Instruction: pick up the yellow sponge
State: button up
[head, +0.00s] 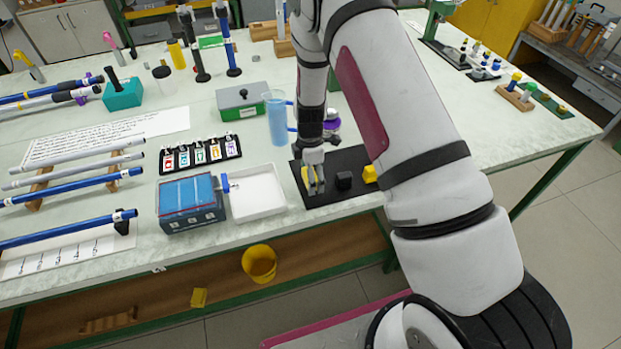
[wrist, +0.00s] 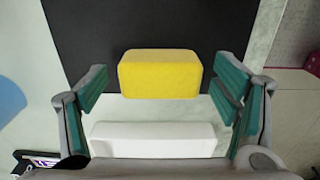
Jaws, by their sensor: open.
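A yellow block that looks like the sponge (wrist: 160,74) lies at the edge of a black mat (wrist: 150,22) in the wrist view. My gripper (wrist: 162,88) is open, with one finger on each side of the block and a gap between each finger and it. In the head view my gripper (head: 314,178) points down over the left part of the black mat (head: 327,195). It partly hides the yellow sponge (head: 304,178), of which only a sliver shows. I cannot tell the exact height of the fingertips above the mat.
A white tray (head: 258,213) and a blue box (head: 190,205) stand left. A blue jug (head: 277,120) is behind. A pale block-like shape (wrist: 152,139) shows near the wrist.

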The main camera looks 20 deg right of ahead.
jog(key=c, duration=1)
jog(key=shift+r, duration=0.1)
jog(key=shift+r, duration=0.5)
jog(key=shift+s+d+r+b, duration=0.1)
jog(key=shift+s+r+b, duration=0.15)
jog(key=shift+r, duration=0.4)
jog(key=shift+s+r+b, duration=0.1)
jog(key=shift+s+r, duration=0.1)
jog(key=shift+r, duration=0.4)
jog(key=s, duration=0.5)
jog(key=s+d+r, duration=0.1)
jog(key=s, duration=0.4)
jog(key=s+d, duration=0.1)
jog(key=s, duration=0.4)
jog(key=shift+d+r, duration=0.1)
jog(key=shift+r, duration=0.05)
